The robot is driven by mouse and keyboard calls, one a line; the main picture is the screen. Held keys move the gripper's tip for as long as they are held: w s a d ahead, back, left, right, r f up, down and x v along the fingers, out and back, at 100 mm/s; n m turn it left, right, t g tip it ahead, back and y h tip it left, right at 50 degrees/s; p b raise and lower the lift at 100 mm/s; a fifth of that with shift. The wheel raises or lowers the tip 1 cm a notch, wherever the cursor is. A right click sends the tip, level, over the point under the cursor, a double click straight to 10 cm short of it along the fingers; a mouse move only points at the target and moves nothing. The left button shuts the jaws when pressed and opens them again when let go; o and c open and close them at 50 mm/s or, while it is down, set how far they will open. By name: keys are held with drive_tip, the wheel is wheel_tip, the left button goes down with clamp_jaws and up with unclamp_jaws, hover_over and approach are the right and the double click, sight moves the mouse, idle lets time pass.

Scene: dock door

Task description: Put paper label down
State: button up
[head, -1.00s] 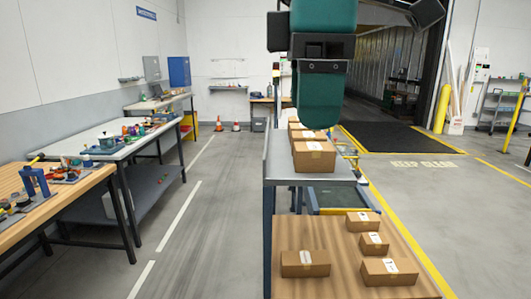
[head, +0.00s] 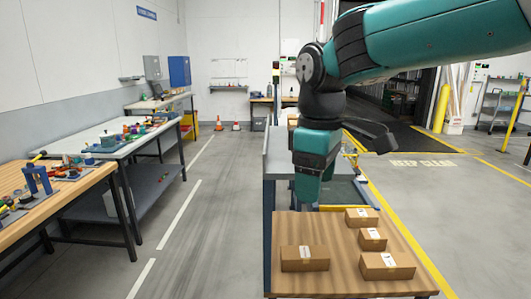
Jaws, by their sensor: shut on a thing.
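My arm reaches in from the upper right, and its teal-and-black end hangs down over the far left part of the wooden table (head: 340,284). My gripper (head: 307,203) is at its lower end, above the table's back edge and behind the front-left box. It is shut; the paper label it holds is too small or hidden to make out. On the table stand a front-left cardboard box (head: 303,265), a front-right box (head: 388,273), a small middle box (head: 373,244) and a back-right box (head: 361,222). Each has a pale patch on top.
A grey bench (head: 277,160) stands behind the table, mostly hidden by my arm. Workbenches with tools (head: 110,143) line the left wall. The grey floor aisle (head: 205,220) is clear. Bare wood shows between the boxes, left of centre.

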drive_tip(key=w+d+f+m, duration=0.1)
drive_tip(key=d+f+m, duration=0.2)
drive_tip(key=d+f, duration=0.35)
drive_tip(key=w+d+f+m+b, duration=0.1)
drive_tip(key=w+d+f+m, duration=0.15)
drive_tip(key=f, duration=0.65)
drive_tip(key=w+d+f+m, duration=0.1)
drive_tip(key=d+f+m, duration=0.2)
drive_tip(key=d+f, duration=0.35)
drive_tip(key=s+d+f+m, duration=0.1)
drive_tip(key=s+d+f, duration=0.1)
drive_tip(key=f, duration=0.5)
drive_tip(key=s+d+f+m, duration=0.2)
drive_tip(key=s+f, duration=0.3)
drive_tip(key=f, duration=0.3)
drive_tip(key=shift+s+d, duration=0.25)
drive_tip(key=shift+d, duration=0.5)
drive_tip(key=shift+m, duration=0.25)
